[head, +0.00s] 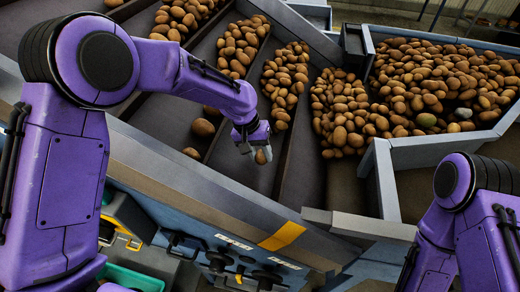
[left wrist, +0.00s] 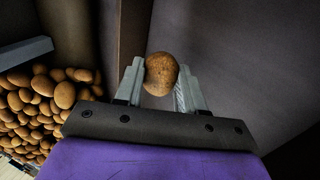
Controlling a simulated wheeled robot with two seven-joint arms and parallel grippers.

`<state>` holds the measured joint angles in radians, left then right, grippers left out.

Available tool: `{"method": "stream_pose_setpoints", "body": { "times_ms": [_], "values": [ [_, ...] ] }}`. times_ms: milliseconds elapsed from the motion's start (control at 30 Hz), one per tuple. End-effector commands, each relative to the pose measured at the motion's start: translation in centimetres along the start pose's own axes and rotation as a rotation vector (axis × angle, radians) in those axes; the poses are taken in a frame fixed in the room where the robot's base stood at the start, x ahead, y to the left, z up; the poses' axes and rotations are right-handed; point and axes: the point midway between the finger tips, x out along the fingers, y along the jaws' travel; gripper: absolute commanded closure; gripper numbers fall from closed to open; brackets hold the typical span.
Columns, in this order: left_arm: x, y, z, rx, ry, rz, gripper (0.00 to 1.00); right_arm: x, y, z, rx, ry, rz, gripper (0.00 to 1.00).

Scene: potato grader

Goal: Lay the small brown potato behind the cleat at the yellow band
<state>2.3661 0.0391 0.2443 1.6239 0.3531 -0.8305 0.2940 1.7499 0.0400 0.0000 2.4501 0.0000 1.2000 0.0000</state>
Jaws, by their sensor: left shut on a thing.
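The small brown potato (head: 261,157) is between the fingers of my left gripper (head: 257,152), above the dark belt near its front rail. The left wrist view shows the potato (left wrist: 161,70) gripped near the fingertips, with dark surface beyond it. The yellow band (head: 282,236) is painted across the front rail, lower and to the right of the gripper. A raised brown cleat (head: 286,160) crosses the belt just right of the gripper; a brown bar also shows in the left wrist view (left wrist: 133,35). My right gripper is out of view; only its arm shows at lower right.
Rows of potatoes (head: 285,78) lie between the belt's cleats towards the back. A large heap (head: 435,80) fills the grey-walled bin at right. Two loose potatoes (head: 202,127) lie left of my gripper. The belt strip around the gripper is bare.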

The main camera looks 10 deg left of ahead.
Motion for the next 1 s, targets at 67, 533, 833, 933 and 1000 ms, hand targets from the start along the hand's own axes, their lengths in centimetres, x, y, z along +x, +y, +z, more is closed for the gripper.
{"method": "stream_pose_setpoints", "body": {
  "times_ms": [67,533,833,933,1000],
  "values": [
    [0.0,0.0,0.0,0.0,0.0,0.0,0.91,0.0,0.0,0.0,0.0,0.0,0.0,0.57],
    [0.0,0.0,0.0,0.0,0.0,0.0,0.31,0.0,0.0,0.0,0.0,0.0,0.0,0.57],
    [-4.6,-0.1,-0.1,0.0,0.006,0.002,0.31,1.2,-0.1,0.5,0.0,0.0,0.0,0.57],
    [-7.0,-0.1,-0.1,0.0,0.005,0.002,0.31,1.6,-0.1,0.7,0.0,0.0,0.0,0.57],
    [-8.4,-0.1,0.0,0.001,0.003,0.001,0.31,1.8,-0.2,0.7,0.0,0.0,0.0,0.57]
  ]
}}
